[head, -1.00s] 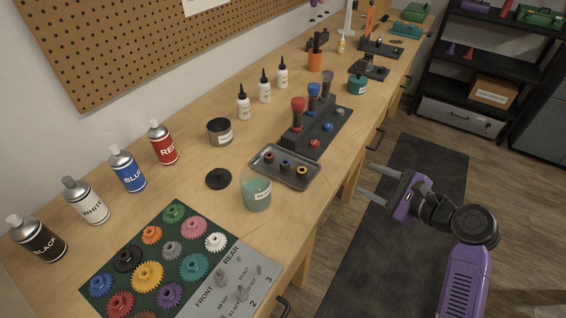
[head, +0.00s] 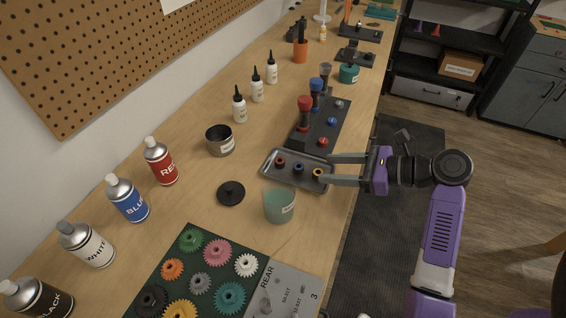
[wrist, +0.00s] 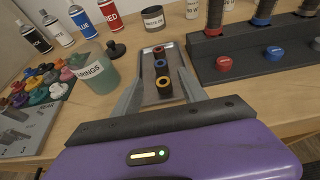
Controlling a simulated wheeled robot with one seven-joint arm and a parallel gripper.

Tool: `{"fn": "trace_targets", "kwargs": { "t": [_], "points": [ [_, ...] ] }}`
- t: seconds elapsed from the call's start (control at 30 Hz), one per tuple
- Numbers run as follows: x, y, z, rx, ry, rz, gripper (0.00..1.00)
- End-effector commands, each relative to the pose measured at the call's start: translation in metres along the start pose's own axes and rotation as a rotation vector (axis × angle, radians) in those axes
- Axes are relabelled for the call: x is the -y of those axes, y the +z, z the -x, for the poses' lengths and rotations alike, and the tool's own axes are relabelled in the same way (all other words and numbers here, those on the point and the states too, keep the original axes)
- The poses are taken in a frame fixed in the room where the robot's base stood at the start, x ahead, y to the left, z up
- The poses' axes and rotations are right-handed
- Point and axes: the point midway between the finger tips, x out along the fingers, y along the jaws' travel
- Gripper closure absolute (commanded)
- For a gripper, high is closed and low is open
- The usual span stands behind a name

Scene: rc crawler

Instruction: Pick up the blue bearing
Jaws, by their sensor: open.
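The blue bearing (head: 298,168) is a small dark ring with blue on it, standing in the grey tray (head: 268,175) between the red bearing (head: 280,162) and the yellow bearing (head: 318,173). In the wrist view the blue bearing (wrist: 160,63) is in the middle of the row, with the yellow bearing (wrist: 163,83) nearer to me and the red bearing (wrist: 159,50) farther. My gripper (head: 328,169) is open and empty at the right end of the tray. Its fingers point along the row, with the yellow bearing between them in the wrist view. I cannot tell their exact height.
A translucent green cup (head: 279,206) stands close beside the tray, below it in the head view. A black block with red, blue and grey knobs (head: 302,137) stands just behind the tray. A black lid (head: 231,193) lies to the left.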

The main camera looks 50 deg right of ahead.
Motion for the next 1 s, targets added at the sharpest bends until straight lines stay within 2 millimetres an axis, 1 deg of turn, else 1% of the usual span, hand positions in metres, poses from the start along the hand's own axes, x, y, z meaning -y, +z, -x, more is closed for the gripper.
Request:
{"fn": "trace_targets", "kwargs": {
  "t": [0.07, 0.37, 0.6, 0.67, 0.8, 0.97, 1.0],
  "points": [
    [0.000, 0.000, -0.003, 0.000, 0.003, -0.004, 0.50],
    [0.000, 0.000, -0.033, 0.000, 0.003, -0.003, 0.50],
    [0.002, 0.001, -0.066, 0.000, 0.003, -0.003, 0.50],
    [0.001, 0.001, -0.072, 0.000, 0.003, -0.002, 0.50],
    [0.002, 0.000, -0.078, -0.001, 0.001, -0.002, 0.50],
    [0.002, 0.000, -0.078, -0.001, 0.001, -0.002, 0.50],
    [0.002, 0.000, -0.078, -0.001, 0.001, -0.002, 0.54]
  ]
}}
